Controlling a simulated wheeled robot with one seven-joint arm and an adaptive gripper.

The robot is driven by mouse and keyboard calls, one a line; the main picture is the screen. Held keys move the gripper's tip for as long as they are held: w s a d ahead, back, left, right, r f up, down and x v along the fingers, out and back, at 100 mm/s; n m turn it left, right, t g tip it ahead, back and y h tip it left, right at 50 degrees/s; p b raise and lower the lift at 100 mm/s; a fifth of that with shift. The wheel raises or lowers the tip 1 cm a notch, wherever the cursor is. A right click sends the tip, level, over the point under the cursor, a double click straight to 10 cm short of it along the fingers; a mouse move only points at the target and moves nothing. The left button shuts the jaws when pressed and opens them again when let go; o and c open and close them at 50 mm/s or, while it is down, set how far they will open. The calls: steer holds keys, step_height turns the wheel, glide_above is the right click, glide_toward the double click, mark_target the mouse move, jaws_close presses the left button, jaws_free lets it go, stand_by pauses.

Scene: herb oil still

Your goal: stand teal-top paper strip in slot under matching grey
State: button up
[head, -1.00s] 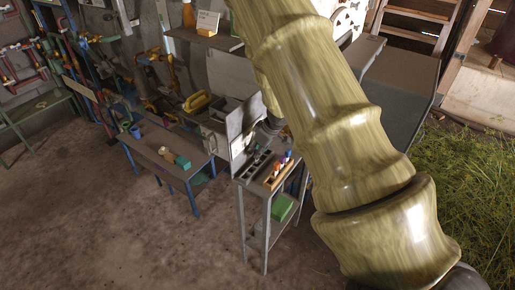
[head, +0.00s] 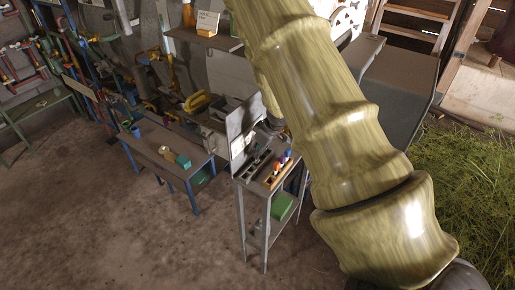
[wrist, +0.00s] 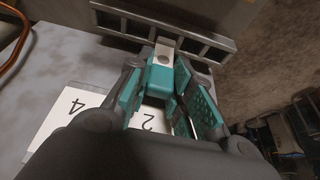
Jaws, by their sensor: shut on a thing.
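In the wrist view my gripper (wrist: 166,98) is shut on the teal-top paper strip (wrist: 161,79). The strip's teal part sits between the finger pads, and its pale part (wrist: 164,55) points toward the slotted rack. The grey rack (wrist: 140,16) has a row of dark slots and lies just beyond the fingertips. The pale end overlaps the rack's near edge in the picture; I cannot tell whether it is inside a slot. In the head view the rack (head: 257,164) stands on a small grey stand, and my arm hides most of the gripper. The matching grey mark cannot be made out.
White cards with numbers (wrist: 66,113) lie on the bench under my gripper. In the head view a holder with several coloured tops (head: 279,170) is beside the rack, and an upright grey panel (head: 241,143) stands behind it. A blue-legged table (head: 150,146) is at left. Floor in front is clear.

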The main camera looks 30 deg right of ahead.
steer(key=shift+f+b, duration=0.55)
steer(key=shift+f, duration=0.9)
steer(key=o, duration=1)
steer(key=shift+o, duration=0.2)
steer(key=shift+r, duration=0.15)
steer(key=v, duration=1.2)
steer(key=shift+s, duration=0.15)
